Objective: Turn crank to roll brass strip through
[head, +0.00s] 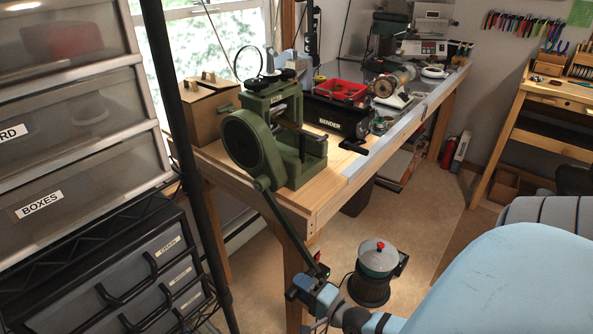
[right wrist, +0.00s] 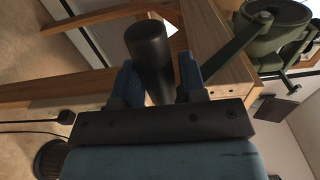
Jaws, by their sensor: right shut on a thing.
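The green rolling mill (head: 262,135) stands on the near end of the wooden workbench (head: 335,180). Its crank arm (head: 283,222) slants down and to the right from the round hub, past the bench's front edge. My right gripper (head: 311,281) is at the low end of the crank. In the right wrist view the black crank handle (right wrist: 150,50) stands between the two blue fingers, which are shut on it. A thin strip-like piece (head: 303,131) shows at the mill's rolls, but I cannot tell for sure that it is the brass strip. My left gripper is not in view.
A black box marked BENDER (head: 336,119) and a red tray (head: 341,89) sit behind the mill. A dark round canister (head: 373,280) stands on the floor close to my right gripper. Drawers (head: 75,130) fill the left side.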

